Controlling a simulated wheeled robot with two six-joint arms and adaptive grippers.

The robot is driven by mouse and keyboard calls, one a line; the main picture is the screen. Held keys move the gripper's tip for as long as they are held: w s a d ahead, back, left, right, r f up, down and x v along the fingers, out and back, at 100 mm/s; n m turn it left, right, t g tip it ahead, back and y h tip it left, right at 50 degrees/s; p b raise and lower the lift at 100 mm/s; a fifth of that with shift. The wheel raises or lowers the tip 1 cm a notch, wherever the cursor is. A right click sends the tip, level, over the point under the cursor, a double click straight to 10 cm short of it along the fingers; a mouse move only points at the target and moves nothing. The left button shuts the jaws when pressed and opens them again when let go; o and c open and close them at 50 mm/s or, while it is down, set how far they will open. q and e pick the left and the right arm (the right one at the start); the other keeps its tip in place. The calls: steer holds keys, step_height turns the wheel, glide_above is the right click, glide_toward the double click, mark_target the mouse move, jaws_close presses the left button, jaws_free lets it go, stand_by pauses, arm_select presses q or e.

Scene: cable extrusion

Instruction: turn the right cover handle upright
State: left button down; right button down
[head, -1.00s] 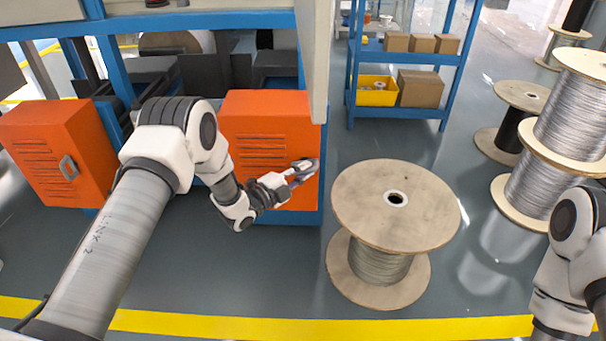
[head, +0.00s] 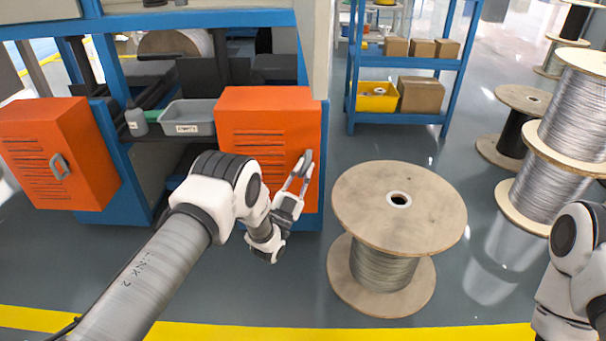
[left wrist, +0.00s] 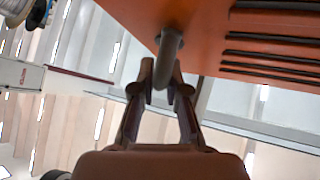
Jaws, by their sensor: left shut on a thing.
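The right cover (head: 262,108) is the orange slatted box in the middle of the head view. Its face fills the upper right of the left wrist view (left wrist: 235,45). My left gripper (head: 305,168) is at the cover's right side, with its fingers pointing up and slightly right. In the left wrist view, its fingertips (left wrist: 164,88) are shut around the dark grey handle (left wrist: 168,50), which stands out from the cover. The gripper hides the handle in the head view, so I cannot tell its exact angle. My right gripper is out of view.
A large wooden cable spool (head: 385,265) stands close right of the cover. The left orange cover (head: 50,150) has its own grey handle (head: 60,166). A grey bin (head: 188,118) and a bottle (head: 136,122) sit between the covers. A blue shelf (head: 408,62) stands behind.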

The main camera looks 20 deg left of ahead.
arm_select(q)
steer(key=shift+d+f+n+t+y, duration=0.1)
steer(key=shift+n+t+y, duration=0.3)
steer(key=shift+n+y, duration=0.3)
steer(key=n+y, duration=0.2)
steer(key=n, duration=0.1)
steer(key=shift+t+p, duration=0.3)
steer(key=shift+t, duration=0.1)
steer(key=shift+n+t+y+p, duration=0.3)
steer(key=shift+n+y+p, duration=0.5)
steer(key=shift+n+y, duration=2)
steer(key=shift+n, duration=0.1)
steer(key=c, duration=1.2)
jaws_free()
steer(key=shift+r, duration=0.2)
step_height(320, 180, up, 10)
steer(key=shift+f, duration=0.15)
